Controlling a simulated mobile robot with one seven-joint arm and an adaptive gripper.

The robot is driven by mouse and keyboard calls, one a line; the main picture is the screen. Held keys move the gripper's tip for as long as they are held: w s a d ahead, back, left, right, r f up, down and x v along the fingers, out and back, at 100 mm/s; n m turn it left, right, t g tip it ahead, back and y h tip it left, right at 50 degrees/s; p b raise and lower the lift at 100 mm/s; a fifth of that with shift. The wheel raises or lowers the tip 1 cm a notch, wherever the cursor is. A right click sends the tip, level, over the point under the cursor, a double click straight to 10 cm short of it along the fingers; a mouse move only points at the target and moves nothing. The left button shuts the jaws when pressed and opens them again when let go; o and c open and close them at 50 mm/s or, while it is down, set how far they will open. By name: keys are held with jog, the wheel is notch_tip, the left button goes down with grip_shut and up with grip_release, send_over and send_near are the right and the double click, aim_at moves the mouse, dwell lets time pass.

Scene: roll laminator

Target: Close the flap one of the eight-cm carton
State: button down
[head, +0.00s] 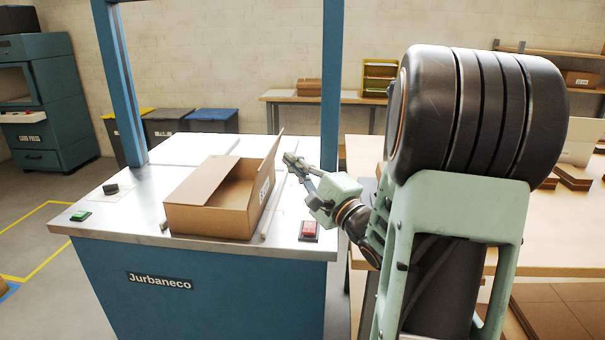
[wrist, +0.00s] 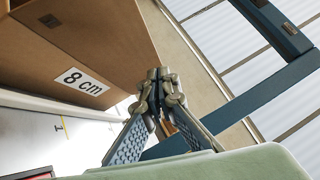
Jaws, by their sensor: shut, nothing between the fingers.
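The brown eight-cm carton (head: 208,220) stands on the metal top of the blue machine in the head view. Its right flap (head: 268,170) stands up, tilted slightly outward to the right. My gripper (head: 288,158) is shut and empty, just right of the upright flap. In the wrist view the carton's side with the "8 cm" label (wrist: 82,82) is at the upper left, and my gripper (wrist: 158,80) is close to its right. I cannot tell whether they touch.
A red button (head: 309,229) sits at the machine's front right and a green one (head: 81,215) at its left. A blue post (head: 332,85) rises behind my gripper. A wooden table (head: 365,160) stands to the right. The metal top left of the carton is mostly clear.

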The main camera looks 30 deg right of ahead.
aim_at(275, 145)
jog(key=x, duration=0.3)
jog(key=shift+w, duration=0.3)
jog(key=shift+w+r, duration=0.1)
jog(key=shift+r, duration=0.05)
